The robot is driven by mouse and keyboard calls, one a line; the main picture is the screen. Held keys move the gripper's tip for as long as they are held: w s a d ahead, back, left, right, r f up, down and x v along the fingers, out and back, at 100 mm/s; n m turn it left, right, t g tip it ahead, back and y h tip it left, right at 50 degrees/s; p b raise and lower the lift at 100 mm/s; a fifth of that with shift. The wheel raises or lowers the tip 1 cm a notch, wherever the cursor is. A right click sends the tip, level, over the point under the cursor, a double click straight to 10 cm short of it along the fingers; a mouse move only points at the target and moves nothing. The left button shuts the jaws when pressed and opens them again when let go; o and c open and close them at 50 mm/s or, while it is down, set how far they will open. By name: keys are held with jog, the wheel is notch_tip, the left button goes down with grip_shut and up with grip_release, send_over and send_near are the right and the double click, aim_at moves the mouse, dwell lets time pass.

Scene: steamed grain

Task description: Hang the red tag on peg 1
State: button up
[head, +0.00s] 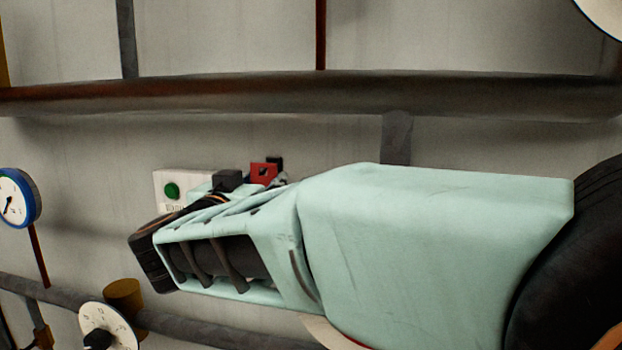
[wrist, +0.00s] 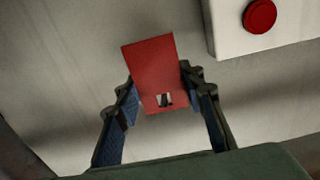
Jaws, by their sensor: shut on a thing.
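The red tag (wrist: 150,65) is a flat red plate with a small square hole near its lower edge in the wrist view. My gripper (wrist: 159,82) is shut on it, with one blue-padded finger at each side. Something dark shows in the hole; I cannot tell whether it is a peg. In the head view a small part of the red tag (head: 263,171) shows above my arm, against the wall, and most of my gripper is hidden. I cannot make out peg 1 in either view.
A white box with a green button (head: 172,190) is on the wall left of the tag. The wrist view shows a box with a red button (wrist: 260,15) at upper right. A thick pipe (head: 250,95) runs across above my arm. A blue-rimmed gauge (head: 36,195) is at far left.

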jog(key=shift+s+a, duration=0.15)
jog(key=shift+s, duration=0.8)
jog(key=s+p, duration=0.1)
jog(key=s, duration=0.5)
jog(key=shift+a+p, duration=0.3)
jog(key=shift+p, duration=0.05)
dwell(0.4)
jog(key=w, duration=0.2)
jog(key=w+b, duration=0.1)
jog(key=w, duration=0.3)
jog(key=shift+w+d, duration=0.25)
jog(key=shift+d, duration=0.15)
